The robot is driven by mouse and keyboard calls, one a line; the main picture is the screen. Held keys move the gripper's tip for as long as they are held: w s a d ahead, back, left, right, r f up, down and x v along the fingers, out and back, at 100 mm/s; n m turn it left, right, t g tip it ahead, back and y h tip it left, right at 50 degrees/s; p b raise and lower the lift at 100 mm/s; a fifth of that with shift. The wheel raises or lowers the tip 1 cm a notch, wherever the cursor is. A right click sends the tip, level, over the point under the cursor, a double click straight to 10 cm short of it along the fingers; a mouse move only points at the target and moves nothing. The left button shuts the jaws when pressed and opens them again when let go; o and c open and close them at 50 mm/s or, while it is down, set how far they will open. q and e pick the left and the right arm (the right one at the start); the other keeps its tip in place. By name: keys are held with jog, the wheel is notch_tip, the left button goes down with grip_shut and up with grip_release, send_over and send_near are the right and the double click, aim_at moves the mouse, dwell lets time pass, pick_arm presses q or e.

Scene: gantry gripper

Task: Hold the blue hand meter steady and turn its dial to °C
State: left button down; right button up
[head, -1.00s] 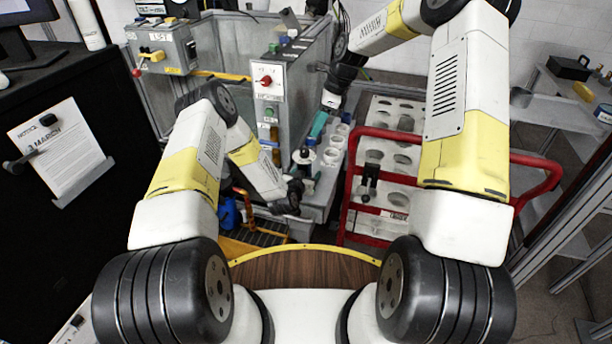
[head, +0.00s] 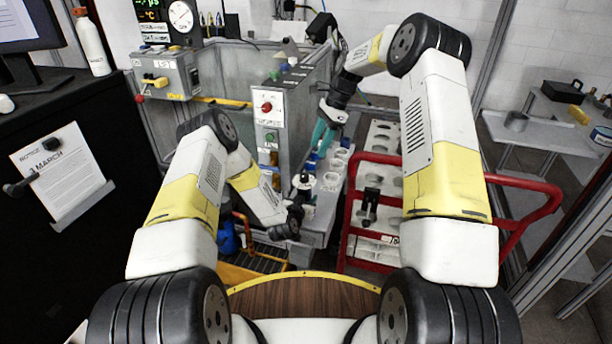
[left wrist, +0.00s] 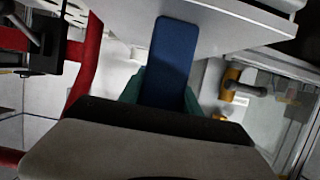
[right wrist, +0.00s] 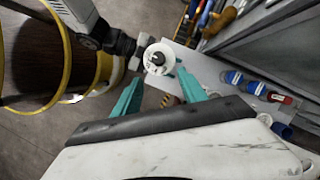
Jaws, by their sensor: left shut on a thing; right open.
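The blue hand meter (left wrist: 172,65) is between the green fingers of my left gripper (left wrist: 167,85), which is shut on its body. In the head view, the meter's round pale dial face (head: 304,181) shows above my left wrist; its markings are too small to read. In the right wrist view the white round dial (right wrist: 158,58) faces the camera, just beyond the fingertips of my right gripper (right wrist: 160,82). The right gripper is open and empty, its green fingers apart. In the head view the right gripper (head: 322,138) hangs above and right of the meter.
A grey bench with white cups (head: 334,166) lies behind the meter. A red-railed cart (head: 350,200) stands to the right. A grey control panel with a red knob (head: 267,107) stands upright behind, left of the right gripper. Blue cylinders (right wrist: 245,82) lie at right in the right wrist view.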

aim_at(304, 175)
jog(key=a+f, duration=0.1)
jog(key=f, duration=0.2)
jog(key=s+a+f+n, duration=0.1)
jog(key=a+f, duration=0.1)
jog(key=f, duration=0.2)
jog(key=a+f+n, duration=0.1)
jog(key=f, duration=0.2)
jog(key=shift+s+a+f+g, duration=0.15)
jog(key=shift+s+a+g, duration=0.05)
jog(key=shift+s+g, duration=0.1)
jog(key=shift+c, duration=0.4)
grip_shut()
